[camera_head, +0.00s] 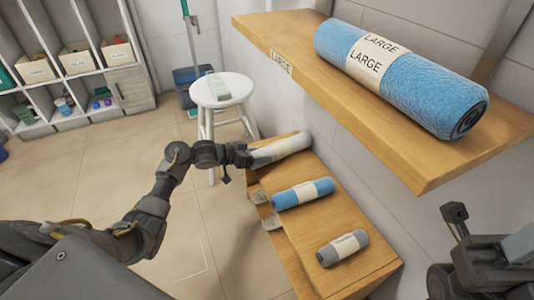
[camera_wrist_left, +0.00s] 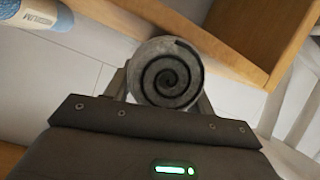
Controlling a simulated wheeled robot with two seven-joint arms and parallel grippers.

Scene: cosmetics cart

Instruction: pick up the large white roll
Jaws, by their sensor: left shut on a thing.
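The large white roll (camera_head: 280,150) is at the far end of the wooden cabinet top in the head view. My left gripper (camera_head: 250,155) reaches it from the left and is shut on its near end. In the left wrist view the roll's grey spiral end (camera_wrist_left: 166,74) sits between the two fingers of the left gripper (camera_wrist_left: 160,85). I cannot tell whether the roll rests on the top or is slightly above it. Dark parts of my right arm show at the lower right of the head view, with its jaw state unclear.
A blue roll (camera_head: 303,194) and a small grey roll (camera_head: 342,248) lie on the cabinet top (camera_head: 310,222). A wooden shelf (camera_head: 300,62) above holds a large blue roll (camera_head: 402,80). A white stool (camera_head: 221,90) stands behind. The floor at left is clear.

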